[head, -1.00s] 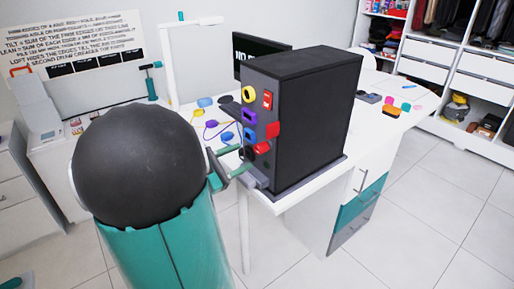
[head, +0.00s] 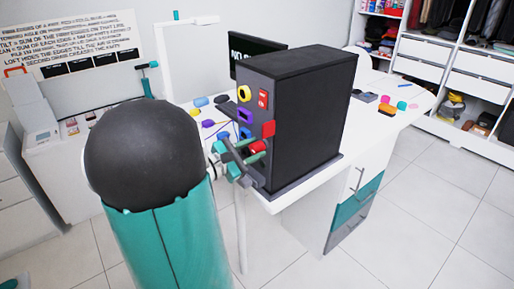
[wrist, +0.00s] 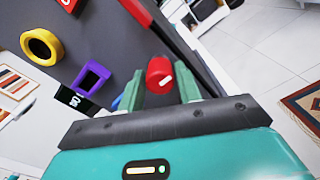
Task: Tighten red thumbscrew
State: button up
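The red thumbscrew is a round red knob (head: 258,147) low on the front of the dark upright case (head: 305,125). In the wrist view the red thumbscrew (wrist: 158,72) has a white mark on its face. My gripper (head: 245,154) is close in front of it. In the wrist view my gripper (wrist: 160,86) is open, with one green finger on each side of the knob. A narrow gap shows at the right finger; contact at the left finger cannot be told.
Yellow (wrist: 41,46) and purple (wrist: 91,78) fittings stick out of the same panel. A flat red piece (head: 268,129) juts out just above the thumbscrew. The case stands on a white table (head: 390,115) with small coloured parts. Open tiled floor (head: 420,210) lies right.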

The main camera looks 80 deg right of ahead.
jog(key=c, duration=0.5)
jog(key=m, duration=1.1)
jog(key=shift+m, duration=0.4)
jog(key=m, duration=0.5)
jog(key=o, duration=1)
jog(key=shift+c, duration=0.3)
